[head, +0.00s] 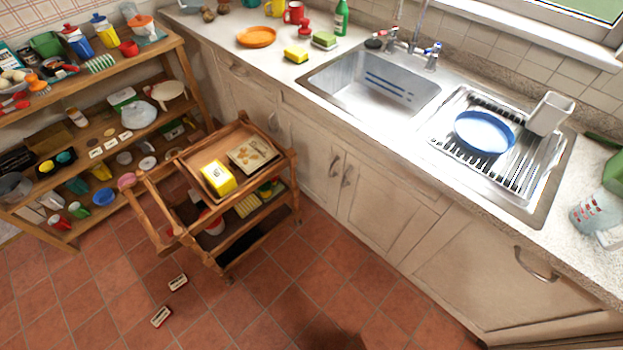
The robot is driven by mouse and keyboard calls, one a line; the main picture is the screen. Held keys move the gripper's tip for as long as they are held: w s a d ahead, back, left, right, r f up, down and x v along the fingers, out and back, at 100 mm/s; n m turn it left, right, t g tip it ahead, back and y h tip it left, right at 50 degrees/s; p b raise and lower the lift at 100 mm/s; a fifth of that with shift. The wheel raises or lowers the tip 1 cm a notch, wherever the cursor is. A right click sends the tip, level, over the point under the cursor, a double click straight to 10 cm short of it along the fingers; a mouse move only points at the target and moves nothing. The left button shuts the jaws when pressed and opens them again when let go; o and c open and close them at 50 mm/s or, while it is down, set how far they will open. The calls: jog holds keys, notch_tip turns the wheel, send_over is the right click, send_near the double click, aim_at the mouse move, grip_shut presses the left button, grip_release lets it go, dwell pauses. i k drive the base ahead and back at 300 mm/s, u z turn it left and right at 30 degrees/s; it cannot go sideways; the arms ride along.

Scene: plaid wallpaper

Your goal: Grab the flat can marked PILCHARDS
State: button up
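No can with a readable PILCHARDS marking shows in the head view. Two small flat items with pale labelled tops and dark edges lie on the floor tiles: one (178,282) closer to the trolley and one (160,316) nearer the bottom edge. Their print is too small to read, and I cannot tell whether either is a can. Several small flat pale-topped items (96,152) sit on the middle shelf at left, also unreadable. My gripper is not in view.
A wooden trolley (151,205) stands mid-left, with a yellow box (218,178) and a patterned flat item (252,154) on top. Crowded wooden shelves (150,58) are at left. Cabinets (385,206) with a sink (372,82) run along the right.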

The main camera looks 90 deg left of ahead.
aim_at(165, 313)
jog(key=u, duration=5.2)
jog(key=i, duration=1.65)
